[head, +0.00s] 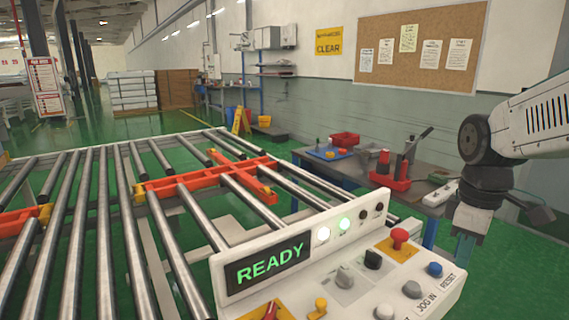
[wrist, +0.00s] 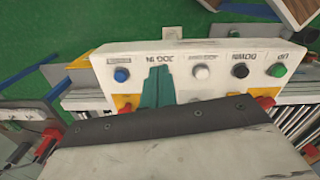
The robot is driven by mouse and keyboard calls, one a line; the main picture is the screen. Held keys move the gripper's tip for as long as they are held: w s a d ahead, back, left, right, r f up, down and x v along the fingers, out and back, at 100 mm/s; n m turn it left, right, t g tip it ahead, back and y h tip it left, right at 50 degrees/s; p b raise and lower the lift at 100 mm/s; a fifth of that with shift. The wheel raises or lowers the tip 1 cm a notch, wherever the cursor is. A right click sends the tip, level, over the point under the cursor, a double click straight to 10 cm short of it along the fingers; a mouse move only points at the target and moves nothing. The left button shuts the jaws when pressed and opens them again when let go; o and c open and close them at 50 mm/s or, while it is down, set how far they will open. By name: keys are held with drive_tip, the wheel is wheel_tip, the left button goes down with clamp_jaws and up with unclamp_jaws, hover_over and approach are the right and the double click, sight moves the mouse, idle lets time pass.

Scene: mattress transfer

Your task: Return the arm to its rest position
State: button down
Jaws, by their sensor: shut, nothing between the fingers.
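My arm enters the head view from the right edge. Its wrist hangs down to my gripper (head: 464,248), whose teal fingers point downward just right of the control panel (head: 300,247). In the wrist view my gripper (wrist: 158,86) is shut, with the teal fingers together and nothing between them. There the fingers overlap the panel (wrist: 190,52) near the JOG IN label and hide part of it. I cannot tell whether they touch it. A blue RESET button (head: 435,269) and a red knob (head: 399,236) stand on the panel. Its display reads READY.
A roller conveyor (head: 75,230) with orange crosspieces (head: 215,175) fills the left. A workbench (head: 365,172) with a red bin (head: 345,139) and tools stands behind my gripper. Green floor (head: 535,270) is open at the right. Stacked mattresses (head: 133,92) stand far back.

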drive_tip(key=s+a+m, duration=0.2)
drive_tip(key=s+m, duration=0.2)
drive_tip(key=s, duration=0.3)
drive_tip(key=s+a+m+t, duration=0.1)
drive_tip(key=s+a+m, duration=0.2)
drive_tip(key=s, duration=0.5)
drive_tip(key=shift+a+r+m+t, duration=0.3)
drive_tip(key=shift+r+m, duration=0.1)
drive_tip(key=shift+m, duration=0.5)
drive_tip(key=shift+s, duration=0.1)
